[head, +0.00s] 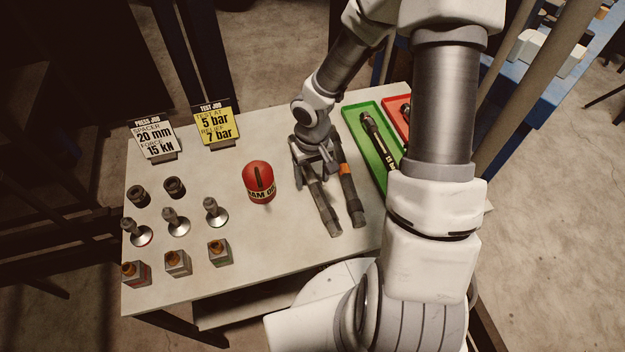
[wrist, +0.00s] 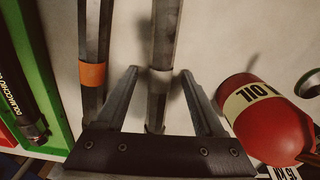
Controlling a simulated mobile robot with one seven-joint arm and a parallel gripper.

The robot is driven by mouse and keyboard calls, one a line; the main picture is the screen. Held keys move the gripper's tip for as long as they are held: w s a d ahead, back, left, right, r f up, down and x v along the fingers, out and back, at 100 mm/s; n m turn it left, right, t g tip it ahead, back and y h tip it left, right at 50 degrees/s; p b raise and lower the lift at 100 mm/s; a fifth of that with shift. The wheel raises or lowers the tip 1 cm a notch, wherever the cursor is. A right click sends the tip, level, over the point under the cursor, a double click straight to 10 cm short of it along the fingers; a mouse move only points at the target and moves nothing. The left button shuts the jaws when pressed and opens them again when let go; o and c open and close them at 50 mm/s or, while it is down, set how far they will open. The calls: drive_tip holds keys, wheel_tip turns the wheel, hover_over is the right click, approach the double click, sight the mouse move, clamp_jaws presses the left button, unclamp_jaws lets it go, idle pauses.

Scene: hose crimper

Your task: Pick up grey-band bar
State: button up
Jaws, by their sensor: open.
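The grey-band bar (wrist: 162,40) is a dark metal bar with a pale grey band, seen in the middle of the wrist view. It also shows in the head view (head: 322,206), lying on the table with its far end hidden under my gripper (head: 314,170). My gripper is open in the wrist view (wrist: 160,72), with one finger on each side of the bar near the band. Gaps show between the fingers and the bar. Whether the fingertips are level with the bar is hard to tell.
An orange-band bar (head: 350,198) lies close beside, right in the head view and left in the wrist view. A red oil can (head: 258,184) stands on the other side. A green tray (head: 353,119) and red tray (head: 391,105) lie beyond. The table front (head: 270,255) is clear.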

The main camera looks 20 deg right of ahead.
clamp_jaws()
idle(1.4)
